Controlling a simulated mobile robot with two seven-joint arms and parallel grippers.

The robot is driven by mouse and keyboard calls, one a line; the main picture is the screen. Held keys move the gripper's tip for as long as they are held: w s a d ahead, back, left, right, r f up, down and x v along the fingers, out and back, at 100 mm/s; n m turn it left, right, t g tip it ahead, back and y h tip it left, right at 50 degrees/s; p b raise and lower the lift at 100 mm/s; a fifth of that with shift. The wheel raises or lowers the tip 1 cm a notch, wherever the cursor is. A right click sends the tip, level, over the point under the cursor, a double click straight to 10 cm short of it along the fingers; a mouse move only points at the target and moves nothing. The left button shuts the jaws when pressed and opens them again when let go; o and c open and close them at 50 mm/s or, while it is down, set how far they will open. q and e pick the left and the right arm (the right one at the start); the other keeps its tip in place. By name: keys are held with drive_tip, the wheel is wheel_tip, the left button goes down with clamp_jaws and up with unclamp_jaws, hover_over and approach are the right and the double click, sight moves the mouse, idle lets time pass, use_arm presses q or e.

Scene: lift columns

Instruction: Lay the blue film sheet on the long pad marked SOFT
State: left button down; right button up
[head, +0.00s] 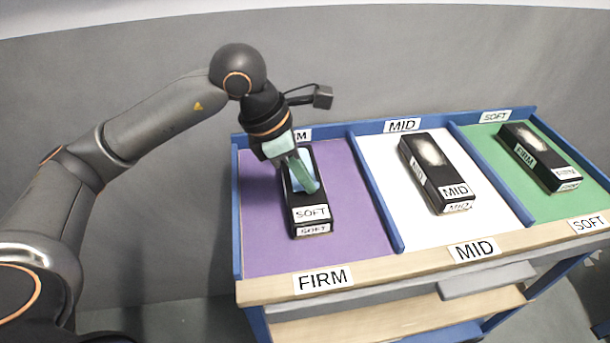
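The long black pad marked SOFT (319,197) lies in the purple bay at the left of the bench. My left gripper (292,170) is over the far half of this pad, pointing down. A pale blue-green piece (304,172), which looks like the film sheet, shows at the fingertips against the pad's top. I cannot tell whether it is gripped or lies loose on the pad. The fingers are too small and covered to show if they are open or shut. My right gripper is out of view.
A black pad marked MID (430,170) lies in the white bay and one marked FIRM (536,155) in the green bay. Blue dividers (378,195) separate the bays. The wooden front edge (400,268) labels them FIRM, MID and SOFT. The purple floor (262,225) around the SOFT pad is clear.

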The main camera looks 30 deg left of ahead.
use_arm(q)
drive_tip(key=shift+f, duration=0.1)
idle(0.5)
drive_tip(key=c, duration=0.5)
unclamp_jaws()
wheel_tip(320, 180, up, 8)
drive_tip(key=p, duration=0.5)
drive_tip(key=shift+f, duration=0.2)
